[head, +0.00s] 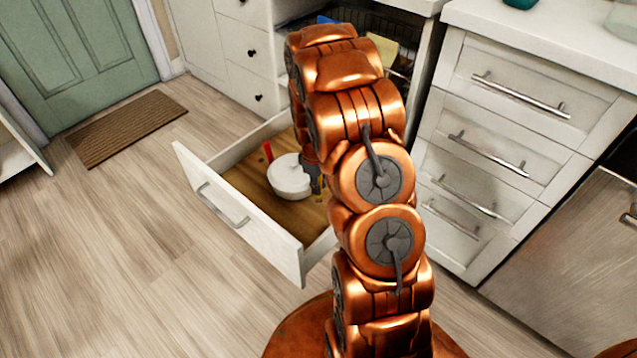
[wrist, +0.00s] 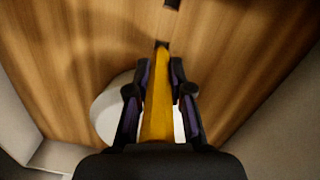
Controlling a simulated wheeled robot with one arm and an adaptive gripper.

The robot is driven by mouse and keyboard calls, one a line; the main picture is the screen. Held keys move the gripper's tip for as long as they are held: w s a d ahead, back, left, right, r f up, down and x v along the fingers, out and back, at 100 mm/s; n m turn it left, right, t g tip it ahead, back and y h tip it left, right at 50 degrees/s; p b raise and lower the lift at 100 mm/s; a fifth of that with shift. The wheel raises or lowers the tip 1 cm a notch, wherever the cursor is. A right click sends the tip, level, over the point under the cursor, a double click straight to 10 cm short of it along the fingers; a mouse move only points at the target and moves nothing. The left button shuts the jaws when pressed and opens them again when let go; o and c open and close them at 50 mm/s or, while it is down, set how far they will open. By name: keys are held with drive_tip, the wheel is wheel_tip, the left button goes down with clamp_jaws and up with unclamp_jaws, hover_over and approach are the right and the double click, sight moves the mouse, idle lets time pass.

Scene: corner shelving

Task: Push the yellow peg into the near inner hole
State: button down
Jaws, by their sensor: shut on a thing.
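The yellow peg (wrist: 158,100) is between the fingers of my gripper (wrist: 160,78), which is shut on it. The peg's far end meets a dark square hole (wrist: 162,44) in the wooden drawer floor; I cannot tell how deep it sits. A second dark hole (wrist: 171,3) shows at the top edge of the wrist view.
A white round pot or bowl (head: 290,177) stands in the drawer close beside my gripper and also shows behind the fingers in the wrist view (wrist: 108,112). A red peg (head: 267,151) stands upright near the drawer's left side. Drawer walls enclose the space.

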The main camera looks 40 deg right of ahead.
drive_tip(key=shift+f, duration=1.15)
drive_tip(key=c, duration=1)
unclamp_jaws()
drive_tip(key=shift+r, duration=0.15)
drive_tip(key=r, duration=1.1)
drive_tip(key=shift+w+a+r, duration=0.1)
drive_tip(key=shift+w+a, duration=0.15)
drive_tip(key=shift+w, duration=0.05)
drive_tip(key=shift+r, duration=0.25)
